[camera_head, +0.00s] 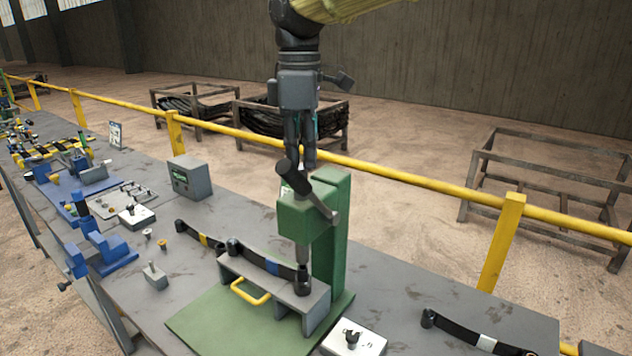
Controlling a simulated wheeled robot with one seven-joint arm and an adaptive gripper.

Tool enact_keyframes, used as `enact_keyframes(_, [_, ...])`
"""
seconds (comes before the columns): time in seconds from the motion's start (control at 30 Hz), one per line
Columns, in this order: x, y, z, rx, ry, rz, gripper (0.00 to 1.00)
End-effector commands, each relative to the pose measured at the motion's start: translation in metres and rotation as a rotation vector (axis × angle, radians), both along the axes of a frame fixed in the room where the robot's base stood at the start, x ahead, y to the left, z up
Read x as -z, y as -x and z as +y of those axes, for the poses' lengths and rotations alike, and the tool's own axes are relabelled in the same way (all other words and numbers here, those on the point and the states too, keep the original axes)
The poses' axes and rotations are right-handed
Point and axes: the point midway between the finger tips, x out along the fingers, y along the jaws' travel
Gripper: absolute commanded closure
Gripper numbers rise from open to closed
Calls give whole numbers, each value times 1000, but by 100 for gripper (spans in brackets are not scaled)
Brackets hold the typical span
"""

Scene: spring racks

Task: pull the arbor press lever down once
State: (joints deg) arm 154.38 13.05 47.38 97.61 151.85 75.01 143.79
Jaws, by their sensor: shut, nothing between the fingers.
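The green arbor press (335,230) stands on a green base plate (225,325) on the bench. Its lever (318,202) is a grey bar with a dark grip, slanting across the head from upper left to lower right. My gripper (301,160) points down just above the press head, fingers shut with nothing between them. The fingertips overlap the dark upper end of the lever in the picture; I cannot tell whether they touch it. Under the ram, a black leaf spring (258,261) with a blue band lies on a grey fixture (278,288) with a yellow handle.
The bench (405,305) also holds a grey control box (190,178), blue fixtures (100,245), another leaf spring (470,335) and a white switch box (354,342). A yellow rail (405,176) runs behind the press. Metal racks (555,190) stand on the floor beyond.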

Motion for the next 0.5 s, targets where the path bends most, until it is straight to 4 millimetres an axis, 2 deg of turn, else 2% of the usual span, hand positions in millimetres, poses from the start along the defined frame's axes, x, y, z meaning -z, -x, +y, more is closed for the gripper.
enact_keyframes(0.5, [24, 19, 12, -2, 1, 0, 100])
